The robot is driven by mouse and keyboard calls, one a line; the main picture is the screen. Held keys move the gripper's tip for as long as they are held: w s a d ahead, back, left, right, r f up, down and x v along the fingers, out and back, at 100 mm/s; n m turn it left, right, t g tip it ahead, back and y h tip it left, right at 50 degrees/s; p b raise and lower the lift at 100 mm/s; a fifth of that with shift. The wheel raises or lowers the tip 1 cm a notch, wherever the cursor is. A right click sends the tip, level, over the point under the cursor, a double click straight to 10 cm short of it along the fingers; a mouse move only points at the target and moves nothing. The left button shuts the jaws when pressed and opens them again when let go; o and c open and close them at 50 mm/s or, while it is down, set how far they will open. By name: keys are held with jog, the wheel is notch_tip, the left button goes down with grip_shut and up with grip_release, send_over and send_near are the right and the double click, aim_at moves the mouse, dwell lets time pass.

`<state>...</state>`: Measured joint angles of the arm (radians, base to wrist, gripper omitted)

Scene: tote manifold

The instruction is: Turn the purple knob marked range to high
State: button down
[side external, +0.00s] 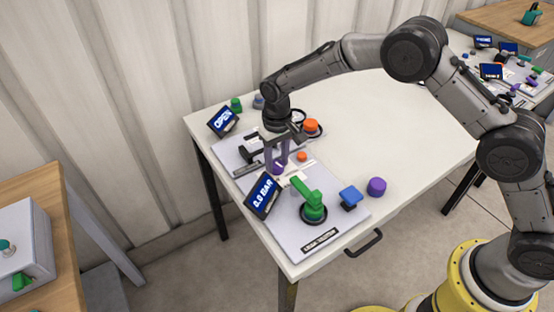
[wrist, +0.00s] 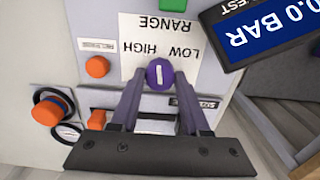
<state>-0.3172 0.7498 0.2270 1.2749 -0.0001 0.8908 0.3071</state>
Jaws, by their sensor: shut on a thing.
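The purple knob (wrist: 160,74) sits on the grey panel between my fingertips in the wrist view. It is round and has a white line on its face that runs roughly up and down in the picture. The range label (wrist: 160,35) above it reads upside down, with HIGH on the left and LOW on the right. My gripper (wrist: 160,84) is shut on the knob, one finger on each side. In the side external view my gripper (side external: 277,168) points down onto the panel, and its fingers partly hide the knob.
A green lever (side external: 312,203), a blue knob (side external: 350,196) and a display reading 0.0 BAR (side external: 262,196) stand near. An orange button (wrist: 97,67) is left of my fingers in the wrist view. A loose purple cylinder (side external: 376,187) stands on the table; its right side is clear.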

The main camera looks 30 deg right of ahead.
aim_at(277, 163)
jog(key=n, duration=0.4)
jog(key=shift+r+n, duration=0.1)
jog(key=shift+n, duration=0.2)
dwell(0.3)
jog(key=shift+c, duration=1.9)
grip_release()
notch_tip(277, 163, up, 14)
jog(key=shift+d, duration=0.1)
